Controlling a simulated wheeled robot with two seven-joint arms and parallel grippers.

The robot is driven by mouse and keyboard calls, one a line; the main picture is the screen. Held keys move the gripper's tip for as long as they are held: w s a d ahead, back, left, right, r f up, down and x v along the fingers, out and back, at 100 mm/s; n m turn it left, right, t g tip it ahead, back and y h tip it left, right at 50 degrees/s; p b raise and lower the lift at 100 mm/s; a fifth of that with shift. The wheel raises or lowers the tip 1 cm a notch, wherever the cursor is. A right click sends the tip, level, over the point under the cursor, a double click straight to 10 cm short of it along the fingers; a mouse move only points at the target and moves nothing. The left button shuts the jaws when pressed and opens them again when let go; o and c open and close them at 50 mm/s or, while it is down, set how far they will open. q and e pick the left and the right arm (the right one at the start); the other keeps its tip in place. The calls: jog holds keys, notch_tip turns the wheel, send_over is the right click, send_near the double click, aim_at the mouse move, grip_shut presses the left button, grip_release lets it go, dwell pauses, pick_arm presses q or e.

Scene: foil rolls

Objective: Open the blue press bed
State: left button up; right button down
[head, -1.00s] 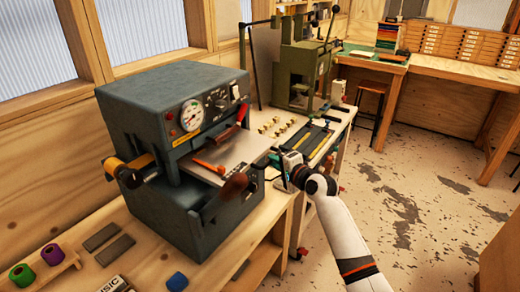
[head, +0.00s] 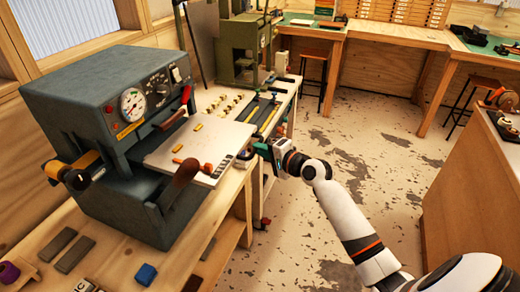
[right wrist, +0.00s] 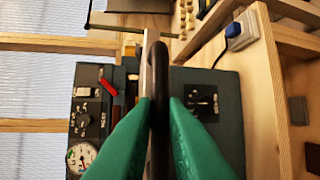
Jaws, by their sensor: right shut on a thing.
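The blue press (head: 110,110) is a blue-grey machine with a round gauge, standing on the wooden bench at the left. Its bed (head: 225,135), a pale flat plate, sticks well out of the front toward the right. Small yellow and orange pieces lie on it. My right gripper (head: 258,150) is at the bed's outer end. In the right wrist view, its green fingers (right wrist: 158,110) are shut on a dark bar handle (right wrist: 158,75). The part of the handle between the fingers is partly hidden. My left gripper is not in view.
A brown-knobbed lever (head: 187,172) stands at the press's front, near the bed. A green press (head: 240,45) stands farther back on the bench. A blue block (head: 146,274) lies near the bench's front. The floor (head: 350,150) right of the bench is open.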

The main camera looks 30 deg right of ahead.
jog(key=c, duration=1.5)
grip_release()
jog(key=shift+o, duration=0.2)
jog(key=b+v, duration=0.2)
jog(key=v, duration=1)
jog(key=shift+b, duration=0.4)
jog(key=shift+d+f, duration=0.1)
jog(key=shift+f, duration=0.05)
